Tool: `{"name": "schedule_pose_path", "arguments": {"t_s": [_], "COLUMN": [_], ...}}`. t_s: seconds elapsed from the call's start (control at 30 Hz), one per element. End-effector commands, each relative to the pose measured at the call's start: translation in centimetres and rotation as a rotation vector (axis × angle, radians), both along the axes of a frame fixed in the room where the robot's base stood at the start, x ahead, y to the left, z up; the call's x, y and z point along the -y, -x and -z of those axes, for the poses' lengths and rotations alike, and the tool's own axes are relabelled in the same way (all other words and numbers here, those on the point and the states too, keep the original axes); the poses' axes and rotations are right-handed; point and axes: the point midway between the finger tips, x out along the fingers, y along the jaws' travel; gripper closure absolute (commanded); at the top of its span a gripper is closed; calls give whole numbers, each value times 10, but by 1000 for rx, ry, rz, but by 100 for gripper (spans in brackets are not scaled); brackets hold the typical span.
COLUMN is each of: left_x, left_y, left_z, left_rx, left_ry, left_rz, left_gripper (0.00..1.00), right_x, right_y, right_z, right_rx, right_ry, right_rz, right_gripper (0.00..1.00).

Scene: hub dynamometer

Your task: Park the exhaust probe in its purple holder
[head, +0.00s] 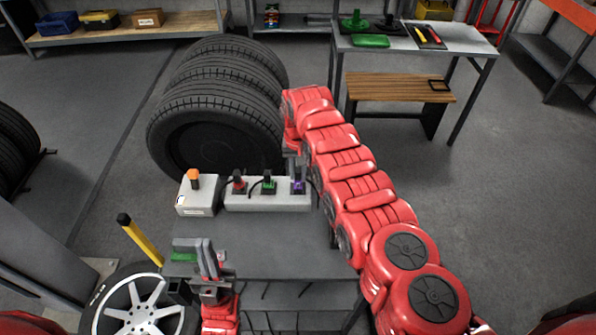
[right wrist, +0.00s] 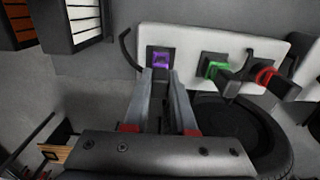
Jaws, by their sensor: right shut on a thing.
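The purple holder (head: 299,187) is at the right end of a white block on the grey cart. In the right wrist view the purple holder (right wrist: 162,58) lies just beyond my right fingertips. My right gripper (head: 297,170) is directly over or at this holder, shut on the dark exhaust probe (right wrist: 160,88), which is mostly hidden between the fingers. I cannot tell whether the probe is seated in the holder. My left gripper (head: 202,248) is low over the cart's front left, beside a green piece (head: 184,246); its finger gap is unclear.
The white block (head: 247,207) also carries a green holder (head: 268,186) and a red holder (head: 239,186) with dark probes. A box with an orange knob (head: 194,180) stands left of it. Large tyres (head: 215,130) stand behind. The cart top (head: 270,245) is mostly bare in front.

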Motion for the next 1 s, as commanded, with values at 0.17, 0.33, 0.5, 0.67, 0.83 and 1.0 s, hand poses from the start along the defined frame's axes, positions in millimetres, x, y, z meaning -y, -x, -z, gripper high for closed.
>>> {"name": "schedule_pose_path", "arguments": {"t_s": [0.17,0.33,0.5,0.67,0.83,1.0], "left_x": [0,0,0,0,0,0], "left_y": [0,0,0,0,0,0], "left_z": [7,9,9,9,9,9], "left_rx": [0,0,0,0,0,0], "left_ry": [0,0,0,0,0,0], "left_rz": [0,0,0,0,0,0], "left_gripper": [100,100,100,100,100,100], "right_x": [0,0,0,0,0,0], "right_y": [0,0,0,0,0,0], "right_z": [7,9,9,9,9,7], "right_rx": [0,0,0,0,0,0], "right_ry": [0,0,0,0,0,0], "right_rz": [0,0,0,0,0,0], "right_gripper": [100,100,67,41,41,41]}}
